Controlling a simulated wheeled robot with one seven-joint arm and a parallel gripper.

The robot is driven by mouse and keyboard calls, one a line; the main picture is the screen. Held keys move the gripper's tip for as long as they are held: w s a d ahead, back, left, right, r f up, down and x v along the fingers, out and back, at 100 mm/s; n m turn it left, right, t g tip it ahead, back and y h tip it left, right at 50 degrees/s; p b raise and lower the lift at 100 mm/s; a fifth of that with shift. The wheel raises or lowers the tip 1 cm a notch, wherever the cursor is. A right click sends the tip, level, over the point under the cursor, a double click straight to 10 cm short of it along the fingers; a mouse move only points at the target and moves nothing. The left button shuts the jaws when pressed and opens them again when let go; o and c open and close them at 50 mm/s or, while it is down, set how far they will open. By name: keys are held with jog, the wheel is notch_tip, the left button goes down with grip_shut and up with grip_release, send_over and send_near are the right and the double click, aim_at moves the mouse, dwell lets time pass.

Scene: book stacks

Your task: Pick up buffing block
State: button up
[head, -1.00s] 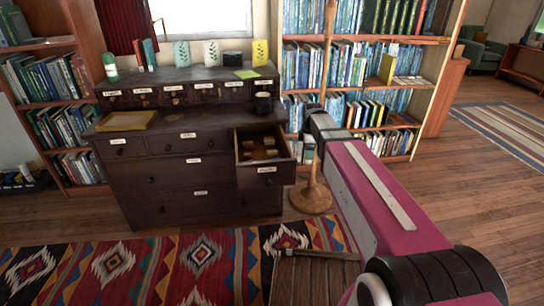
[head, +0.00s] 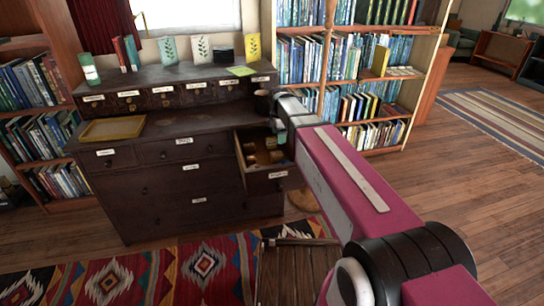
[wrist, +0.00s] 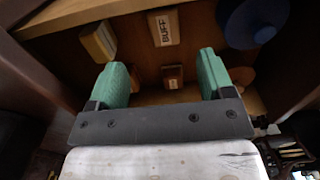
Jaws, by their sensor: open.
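The buffing block (wrist: 164,27), a small pale block with a label reading "BUFF", lies in an open wooden drawer. It shows in the wrist view at the top middle, beyond and between my fingertips, not touching them. My gripper (wrist: 163,70) is open and empty, with two green finger pads over the drawer. In the head view the drawer (head: 271,184) is pulled out at the right of a dark cabinet. My arm hides most of my gripper there, and I cannot tell which of the small items inside is the buffing block.
Other things share the drawer: a wooden block (wrist: 98,42) at left, a smaller labelled block (wrist: 173,77), a dark blue round piece (wrist: 252,22) and a brown round piece (wrist: 242,75). A dark cup (head: 263,102) and a yellow tray (head: 113,129) stand on the cabinet (head: 160,210).

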aim_at(278, 153)
notch_tip(278, 153, down, 5)
jog(key=shift+r, duration=0.1)
jog(key=shift+s+f, duration=0.15)
jog(key=shift+f, duration=1.2)
jog(key=shift+s+f, duration=0.1)
jog(key=shift+f, duration=1.25)
jog(key=c, duration=1)
